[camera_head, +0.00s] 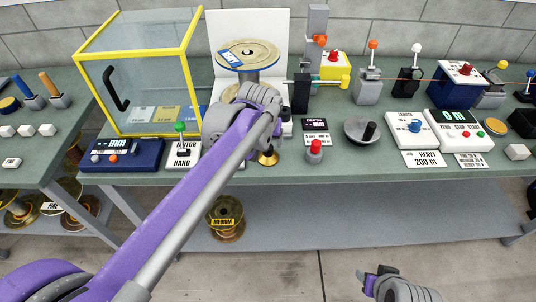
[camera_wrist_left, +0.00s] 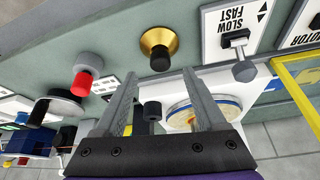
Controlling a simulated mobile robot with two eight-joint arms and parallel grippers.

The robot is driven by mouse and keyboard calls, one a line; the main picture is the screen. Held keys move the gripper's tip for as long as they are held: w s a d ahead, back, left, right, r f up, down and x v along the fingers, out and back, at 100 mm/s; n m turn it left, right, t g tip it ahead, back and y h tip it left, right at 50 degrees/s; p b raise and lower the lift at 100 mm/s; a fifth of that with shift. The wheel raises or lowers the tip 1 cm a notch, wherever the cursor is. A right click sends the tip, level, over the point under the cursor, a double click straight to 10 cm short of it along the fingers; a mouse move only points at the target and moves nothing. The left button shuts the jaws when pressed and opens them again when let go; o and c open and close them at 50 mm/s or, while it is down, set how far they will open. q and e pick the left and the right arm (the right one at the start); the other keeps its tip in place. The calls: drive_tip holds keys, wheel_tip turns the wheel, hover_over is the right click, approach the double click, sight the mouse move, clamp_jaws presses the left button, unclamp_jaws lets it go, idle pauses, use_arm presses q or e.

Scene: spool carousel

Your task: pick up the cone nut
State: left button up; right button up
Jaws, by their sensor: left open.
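The cone nut, a gold cone with a black knob, stands at the table's front edge in the head view (camera_head: 268,158), partly covered by my left arm. In the left wrist view the cone nut (camera_wrist_left: 161,42) is at the top middle, beyond the fingertips and apart from them. My left gripper (camera_wrist_left: 160,82) is open, with nothing held between its fingers. In the head view my left wrist and arm hide its fingers. My right gripper (camera_head: 373,279) is low at the bottom of the head view, away from the table; its jaw opening is unclear.
A spool (camera_head: 250,54) is on the carousel by a white back panel (camera_head: 276,22). A yellow-framed clear box (camera_head: 140,75) stands left. A red-button post (camera_head: 315,152) and a grey disc with a black knob (camera_head: 362,131) are right of the nut. Narrow bare table separates them.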

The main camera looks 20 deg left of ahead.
sight(268, 146)
use_arm(q)
drive_tip(key=x, duration=0.6)
drive_tip(key=shift+w, duration=0.1)
clamp_jaws()
